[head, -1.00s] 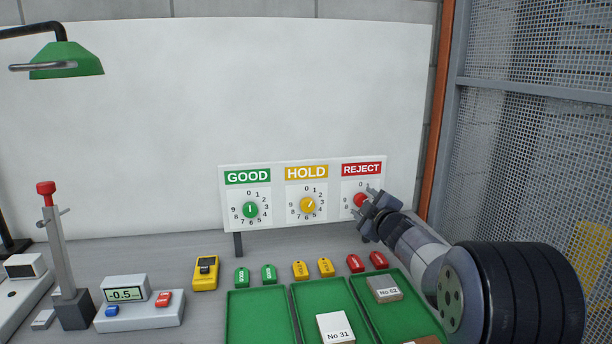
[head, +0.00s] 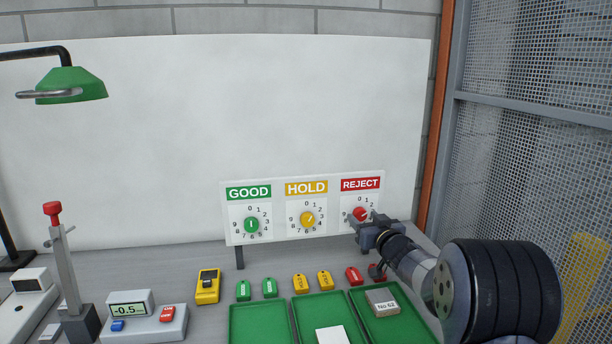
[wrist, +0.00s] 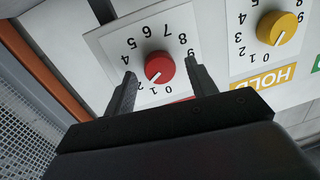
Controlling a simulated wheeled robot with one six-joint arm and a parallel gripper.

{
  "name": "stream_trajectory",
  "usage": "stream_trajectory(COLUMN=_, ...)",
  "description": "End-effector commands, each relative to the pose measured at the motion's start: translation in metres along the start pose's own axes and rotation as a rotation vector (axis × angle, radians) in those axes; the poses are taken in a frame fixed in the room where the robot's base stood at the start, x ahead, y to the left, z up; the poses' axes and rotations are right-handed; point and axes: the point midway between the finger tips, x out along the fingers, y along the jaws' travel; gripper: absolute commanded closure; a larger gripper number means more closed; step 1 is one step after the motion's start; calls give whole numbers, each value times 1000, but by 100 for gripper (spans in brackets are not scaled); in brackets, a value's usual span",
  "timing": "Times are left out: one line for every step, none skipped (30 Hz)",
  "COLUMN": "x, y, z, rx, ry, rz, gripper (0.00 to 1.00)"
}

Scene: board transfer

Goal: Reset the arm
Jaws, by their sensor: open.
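My gripper (head: 366,222) is open and empty in front of the REJECT dial at the right end of the dial board (head: 303,239). In the wrist view its two fingers (wrist: 158,72) stand apart, on either side of the red REJECT knob (wrist: 159,67) in the picture; a gap shows between each finger and the knob. The red knob's white mark points near 1. The yellow HOLD knob (head: 307,219) also points near 1, and the green GOOD knob (head: 251,225) has an upright mark. My arm partly hides the REJECT dial in the head view.
Green trays (head: 258,309) stand below the board, with a block marked No 62 (head: 382,302) in the right one. Green, yellow and red tags lie behind them. A scale (head: 142,324) and a lever press (head: 65,270) stand left. A mesh fence (head: 530,150) bounds the right.

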Motion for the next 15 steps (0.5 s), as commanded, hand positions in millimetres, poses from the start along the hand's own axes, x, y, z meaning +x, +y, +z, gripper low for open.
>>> stream_trajectory(x=0, y=0, z=0, rx=42, ry=2, rz=-1, gripper=46)
stream_trajectory(x=0, y=0, z=0, rx=67, ry=4, rz=-1, gripper=46)
stream_trajectory(x=0, y=0, z=0, rx=98, ry=8, rz=-2, gripper=46)
stream_trajectory(x=0, y=0, z=0, rx=118, ry=10, rz=-3, gripper=46)
stream_trajectory(x=0, y=0, z=0, rx=139, ry=12, rz=-3, gripper=46)
stream_trajectory(x=0, y=0, z=0, rx=160, ry=15, rz=-4, gripper=46)
stream_trajectory(x=0, y=0, z=0, rx=176, ry=16, rz=-4, gripper=46)
stream_trajectory(x=0, y=0, z=0, rx=187, ry=17, rz=-5, gripper=46)
stream_trajectory(x=0, y=0, z=0, rx=201, ry=18, rz=-5, gripper=46)
stream_trajectory(x=0, y=0, z=1, rx=210, ry=19, rz=-5, gripper=46)
stream_trajectory(x=0, y=0, z=1, rx=216, ry=19, rz=-5, gripper=46)
stream_trajectory(x=0, y=0, z=1, rx=222, ry=20, rz=-5, gripper=46)
stream_trajectory(x=0, y=0, z=1, rx=226, ry=20, rz=-5, gripper=46)
stream_trajectory(x=0, y=0, z=1, rx=228, ry=21, rz=-5, gripper=46)
stream_trajectory(x=0, y=0, z=1, rx=229, ry=21, rz=-5, gripper=46)
